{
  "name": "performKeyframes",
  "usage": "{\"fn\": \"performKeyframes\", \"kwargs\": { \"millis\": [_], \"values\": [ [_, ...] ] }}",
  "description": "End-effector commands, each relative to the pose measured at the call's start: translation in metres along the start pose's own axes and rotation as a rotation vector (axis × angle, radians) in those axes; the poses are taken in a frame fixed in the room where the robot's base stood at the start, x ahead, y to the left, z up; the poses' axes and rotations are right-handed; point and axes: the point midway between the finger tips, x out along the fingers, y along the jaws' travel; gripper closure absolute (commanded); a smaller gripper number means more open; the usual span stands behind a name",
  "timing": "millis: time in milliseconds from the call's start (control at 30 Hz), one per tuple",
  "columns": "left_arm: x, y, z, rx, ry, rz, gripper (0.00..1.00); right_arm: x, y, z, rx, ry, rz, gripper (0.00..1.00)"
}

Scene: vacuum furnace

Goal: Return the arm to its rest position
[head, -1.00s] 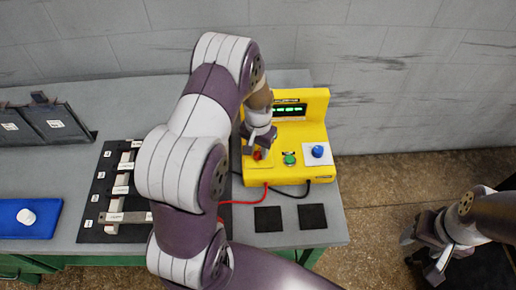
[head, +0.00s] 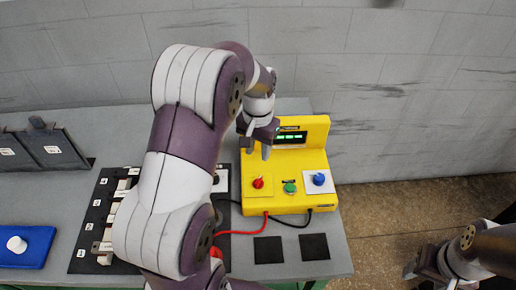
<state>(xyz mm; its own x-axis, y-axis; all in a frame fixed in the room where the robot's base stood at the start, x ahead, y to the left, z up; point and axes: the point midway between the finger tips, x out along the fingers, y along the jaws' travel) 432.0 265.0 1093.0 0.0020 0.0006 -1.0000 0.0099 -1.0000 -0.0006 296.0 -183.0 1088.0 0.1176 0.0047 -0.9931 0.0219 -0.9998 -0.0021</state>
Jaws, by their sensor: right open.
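My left gripper (head: 257,149) hangs above the back left part of the yellow control box (head: 283,205), with its two fingers apart and nothing between them. The red knob (head: 258,183) is in plain view below it, clear of the fingers. My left arm crosses the middle of the view and hides part of the table. My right gripper (head: 424,278) is at the lower right, beside the table and over the floor, partly cut off by the frame edge.
The box has a green button (head: 290,188), a blue knob (head: 319,180) and a lit display (head: 290,137). Red and black cables run from its front. Two black squares (head: 268,250) lie before it. A black labelled mat (head: 86,240) and a blue tray (head: 38,246) are at left.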

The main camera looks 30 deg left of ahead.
Motion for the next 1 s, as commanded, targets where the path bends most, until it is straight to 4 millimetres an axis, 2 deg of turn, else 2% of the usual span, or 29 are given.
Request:
{"fn": "performKeyframes", "kwargs": {
  "millis": [400,467,567,700,800,900,1000],
  "values": [
    [0.003,-0.001,-0.004,-0.027,0.027,-0.005,0.63,0.0,0.0,0.0,0.0,0.0,0.0,0.41],
    [0.012,0.002,0.008,-0.058,0.029,-0.004,0.63,0.0,0.0,0.0,0.0,0.0,0.0,0.41],
    [0.017,0.018,0.039,-0.086,0.051,-0.005,0.63,0.0,0.0,0.0,0.0,0.0,0.0,0.41],
    [0.014,0.05,0.093,-0.07,0.086,-0.002,0.63,0.0,0.0,0.0,0.0,0.0,0.0,0.41],
    [0.012,0.066,0.126,-0.031,0.098,0.001,0.63,0.0,0.0,0.0,0.0,0.0,0.0,0.41],
    [0.005,0.078,0.14,0.017,0.111,0.004,0.63,0.0,0.0,0.0,0.0,0.0,0.0,0.41],
    [0.004,0.082,0.137,0.034,0.119,0.005,0.63,0.0,0.0,0.0,0.0,0.0,0.0,0.41]
  ]
}}
